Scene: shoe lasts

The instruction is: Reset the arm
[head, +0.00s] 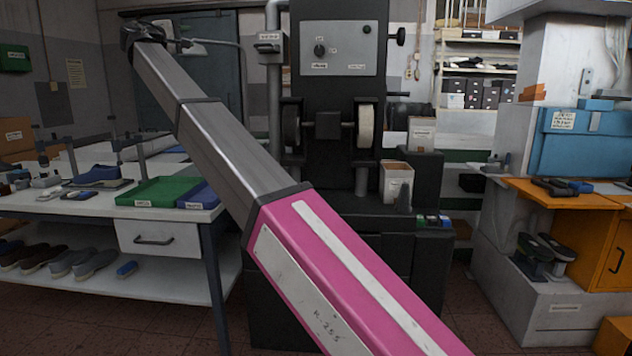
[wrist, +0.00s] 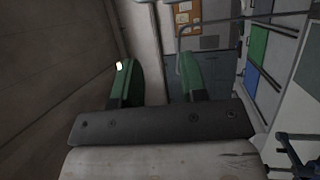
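My gripper (wrist: 157,82) shows in the wrist view with its two green fingers spread wide apart. Nothing is between them, and no object touches the fingertips. In the head view my arm, pink then grey, reaches from the bottom right up to a dark joint at the upper left. I cannot make out the gripper in the head view.
A white table at left bears a green tray (head: 159,191) and shoe parts; shoes (head: 72,262) stand on its lower shelf. A black grinding machine (head: 338,60) stands behind my arm. An orange cabinet (head: 604,243) is at right. Floor shows at lower left.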

